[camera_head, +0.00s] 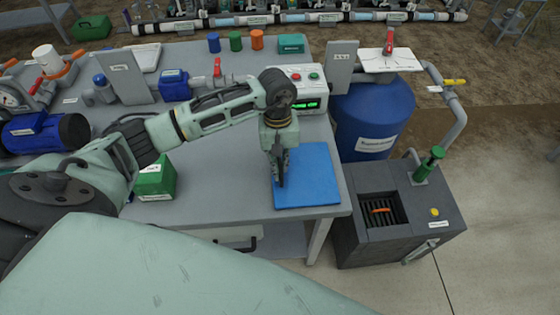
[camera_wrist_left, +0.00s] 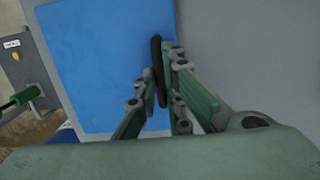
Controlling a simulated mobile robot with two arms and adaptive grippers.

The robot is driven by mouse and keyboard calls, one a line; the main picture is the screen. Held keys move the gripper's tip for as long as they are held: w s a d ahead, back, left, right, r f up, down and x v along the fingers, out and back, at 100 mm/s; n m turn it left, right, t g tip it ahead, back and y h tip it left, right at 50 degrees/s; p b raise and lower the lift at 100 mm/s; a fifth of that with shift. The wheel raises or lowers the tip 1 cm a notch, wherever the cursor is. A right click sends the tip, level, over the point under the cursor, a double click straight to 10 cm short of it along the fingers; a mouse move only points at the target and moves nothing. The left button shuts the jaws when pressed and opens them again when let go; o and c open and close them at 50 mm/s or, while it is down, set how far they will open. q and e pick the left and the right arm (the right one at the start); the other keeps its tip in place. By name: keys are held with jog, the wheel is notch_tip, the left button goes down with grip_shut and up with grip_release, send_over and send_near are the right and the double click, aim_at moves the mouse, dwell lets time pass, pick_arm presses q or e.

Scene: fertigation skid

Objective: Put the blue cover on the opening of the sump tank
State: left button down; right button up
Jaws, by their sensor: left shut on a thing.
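The blue cover (camera_head: 316,182) is a flat square panel lying on the right front part of the grey table. It fills the upper left of the left wrist view (camera_wrist_left: 95,60). My left gripper (camera_head: 281,178) points down at the cover's left side and is shut on its dark upright handle (camera_wrist_left: 157,62). The fingers (camera_wrist_left: 162,85) hide part of the handle. The sump tank (camera_head: 395,248) is a dark grey box on the floor right of the table. My right gripper is not in view.
A green valve handle (camera_head: 430,160) on a pipe rises from the tank's back edge. A blue barrel (camera_head: 372,112) stands behind the tank. A control box with buttons (camera_head: 311,103) is behind the cover, and a green box (camera_head: 155,180) stands to its left.

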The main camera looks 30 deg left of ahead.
pick_arm(q)
jog(key=c, duration=2.3)
grip_release()
jog(key=shift+f, duration=0.1)
jog(key=o, duration=0.4)
jog(key=shift+o, duration=0.2)
